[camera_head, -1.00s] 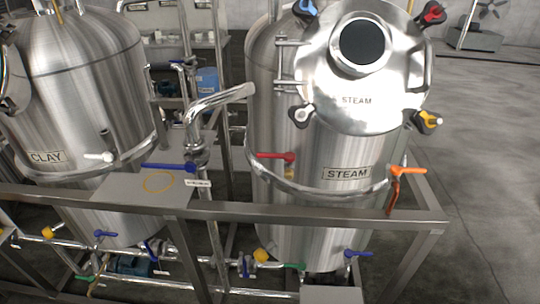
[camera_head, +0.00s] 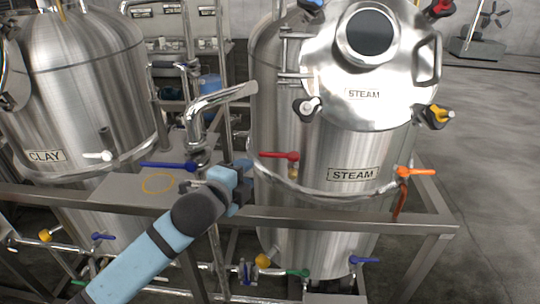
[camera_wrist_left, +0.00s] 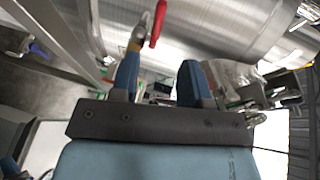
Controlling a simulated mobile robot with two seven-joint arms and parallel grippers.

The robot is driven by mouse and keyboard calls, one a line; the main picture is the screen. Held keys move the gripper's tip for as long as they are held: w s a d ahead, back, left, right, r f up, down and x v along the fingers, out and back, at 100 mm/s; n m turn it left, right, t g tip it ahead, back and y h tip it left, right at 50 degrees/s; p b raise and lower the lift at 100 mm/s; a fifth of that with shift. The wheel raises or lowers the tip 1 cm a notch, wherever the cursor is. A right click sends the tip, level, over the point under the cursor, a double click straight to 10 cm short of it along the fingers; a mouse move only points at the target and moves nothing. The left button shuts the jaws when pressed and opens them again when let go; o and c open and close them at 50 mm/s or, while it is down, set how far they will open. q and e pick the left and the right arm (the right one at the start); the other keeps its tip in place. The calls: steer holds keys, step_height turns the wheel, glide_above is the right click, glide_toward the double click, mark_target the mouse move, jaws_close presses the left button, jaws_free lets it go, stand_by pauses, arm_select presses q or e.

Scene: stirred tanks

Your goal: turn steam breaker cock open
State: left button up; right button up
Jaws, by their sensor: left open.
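The steel tank labelled STEAM (camera_head: 335,215) stands at the right in the head view. A red cock handle (camera_head: 279,155) sticks out of its front left, lying level. An orange cock handle (camera_head: 416,171) sits at its right side, also about level. I cannot tell which one is the breaker cock. My left gripper (camera_head: 246,186) is open and empty, just left of and below the red handle, apart from it. In the left wrist view the red handle (camera_wrist_left: 157,24) shows beyond the left one of the two open fingers (camera_wrist_left: 160,82). My right gripper is not in view.
A steel frame rail (camera_head: 330,222) runs across in front of the tanks, close below my gripper. The CLAY tank (camera_head: 75,90) stands at the left. A blue handle (camera_head: 167,165) and a bent steel pipe (camera_head: 215,98) are near my gripper.

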mark_target(268, 156)
arm_select(q)
steer(key=p+x, duration=0.1)
steer(key=x, duration=1.1)
steer(key=shift+w+d+f+p, duration=0.15)
steer(key=shift+w+p, duration=0.2)
steer(key=shift+c, duration=0.3)
jaws_close()
